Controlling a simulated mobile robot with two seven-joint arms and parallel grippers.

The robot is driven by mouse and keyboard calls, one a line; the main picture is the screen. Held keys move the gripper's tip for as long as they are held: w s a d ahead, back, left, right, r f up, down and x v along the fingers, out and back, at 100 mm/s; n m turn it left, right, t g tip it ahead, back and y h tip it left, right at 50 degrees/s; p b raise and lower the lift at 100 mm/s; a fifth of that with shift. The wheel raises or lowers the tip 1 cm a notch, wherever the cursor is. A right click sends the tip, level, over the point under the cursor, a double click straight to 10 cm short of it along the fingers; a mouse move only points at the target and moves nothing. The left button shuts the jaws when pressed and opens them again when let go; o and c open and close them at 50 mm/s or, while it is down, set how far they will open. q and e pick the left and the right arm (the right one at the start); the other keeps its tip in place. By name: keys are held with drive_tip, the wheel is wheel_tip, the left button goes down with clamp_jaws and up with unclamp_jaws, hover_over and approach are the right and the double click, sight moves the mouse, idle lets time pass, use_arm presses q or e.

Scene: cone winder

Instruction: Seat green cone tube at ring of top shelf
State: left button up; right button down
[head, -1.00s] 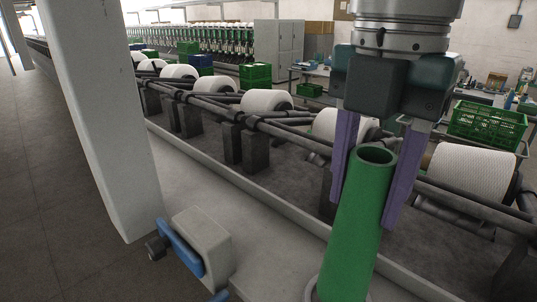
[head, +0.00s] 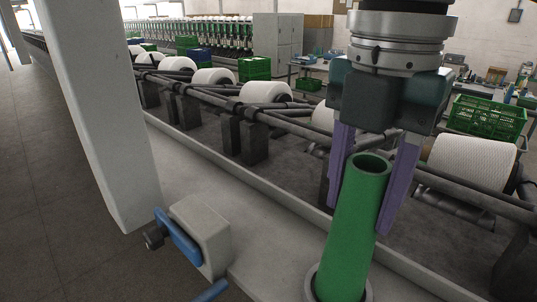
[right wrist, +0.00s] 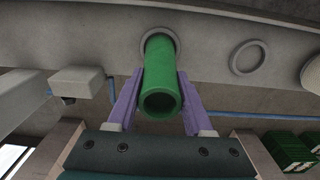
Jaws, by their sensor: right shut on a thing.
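The green cone tube (head: 352,235) stands slightly tilted in the head view, its open narrow end up. My right gripper (head: 360,218) is shut on it, with one purple finger on each side of the upper part. The tube's lower end is within the outline of a grey ring (head: 311,284) on the shelf (head: 262,268). The right wrist view shows the tube (right wrist: 160,80) between the fingers and the ring (right wrist: 147,36) around its far end. I cannot tell how deep the end sits in the ring. My left gripper is not in view.
A second, empty ring (right wrist: 248,57) lies beside the tube's ring. A white post (head: 98,110) and a grey box (head: 203,232) with a blue handle (head: 178,236) stand to the left. White yarn cones (head: 470,165) on dark rails lie behind the tube.

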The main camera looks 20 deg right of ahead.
drive_tip(key=shift+f, duration=0.2)
drive_tip(key=shift+c, duration=1.1)
unclamp_jaws()
wheel_tip(320, 180, up, 9)
drive_tip(key=p, duration=1)
drive_tip(key=shift+r+p, duration=0.35)
drive_tip(key=shift+r, duration=0.2)
drive_tip(key=shift+f, duration=0.1)
